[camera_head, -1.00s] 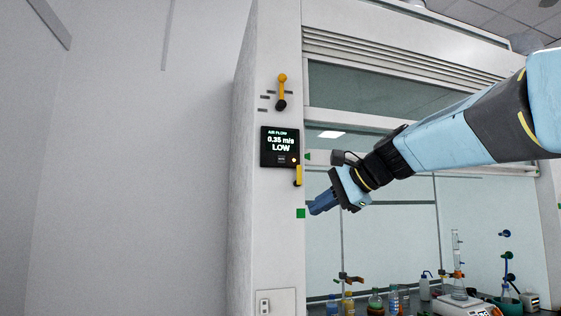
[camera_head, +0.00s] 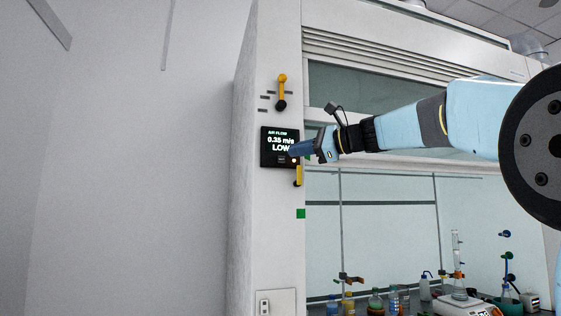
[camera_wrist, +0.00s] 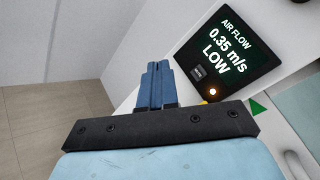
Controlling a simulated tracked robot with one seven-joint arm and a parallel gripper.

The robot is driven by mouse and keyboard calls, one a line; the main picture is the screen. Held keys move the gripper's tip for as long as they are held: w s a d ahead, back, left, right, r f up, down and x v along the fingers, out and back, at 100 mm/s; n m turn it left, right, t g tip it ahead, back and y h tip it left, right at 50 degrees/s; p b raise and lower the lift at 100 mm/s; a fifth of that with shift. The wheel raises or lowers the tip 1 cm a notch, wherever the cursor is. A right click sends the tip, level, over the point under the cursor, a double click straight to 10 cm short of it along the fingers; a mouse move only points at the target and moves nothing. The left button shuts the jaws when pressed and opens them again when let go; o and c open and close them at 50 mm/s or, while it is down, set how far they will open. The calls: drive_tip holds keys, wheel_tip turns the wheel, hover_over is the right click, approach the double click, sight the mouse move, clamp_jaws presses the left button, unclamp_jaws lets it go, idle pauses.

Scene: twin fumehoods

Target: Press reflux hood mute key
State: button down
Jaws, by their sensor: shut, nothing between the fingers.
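The black air flow monitor (camera_head: 265,150) is on the white left post of the fume hood and reads "0.35 m/s LOW". It also shows in the wrist view (camera_wrist: 245,75). A small dark grey key (camera_wrist: 198,72) sits below the reading, beside a lit orange lamp (camera_wrist: 212,91). The key's label is too small to read. My gripper (camera_head: 292,152) is shut and empty, with its blue fingers pointing left at the monitor and overlapping its right edge in the head view. In the wrist view the fingertips (camera_wrist: 157,66) are to the left of the key, apart from it in the picture. Contact cannot be told.
A yellow-and-black lever (camera_head: 282,90) is above the monitor, and a yellow handle (camera_head: 299,177) is just below it. A green square (camera_head: 301,213) is lower on the post. Glassware (camera_head: 376,302) stands inside the hood.

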drive_tip(key=w+a, duration=0.2)
drive_tip(key=w, duration=0.6)
drive_tip(key=shift+a, duration=0.15)
drive_tip(key=shift+w+a, duration=0.1)
drive_tip(key=shift+w, duration=0.15)
idle(1.9)
drive_tip(key=shift+w, duration=0.2)
drive_tip(key=shift+w+a, duration=0.15)
drive_tip(key=shift+w, duration=0.15)
idle(0.7)
idle(0.4)
drive_tip(key=shift+s+d, duration=0.25)
drive_tip(key=shift+s, duration=0.45)
drive_tip(key=shift+s+d, duration=0.25)
drive_tip(key=shift+s, duration=0.55)
drive_tip(key=shift+s+d, duration=0.2)
drive_tip(key=shift+s, duration=0.65)
drive_tip(key=shift+s+d, duration=0.25)
drive_tip(key=shift+s, duration=0.55)
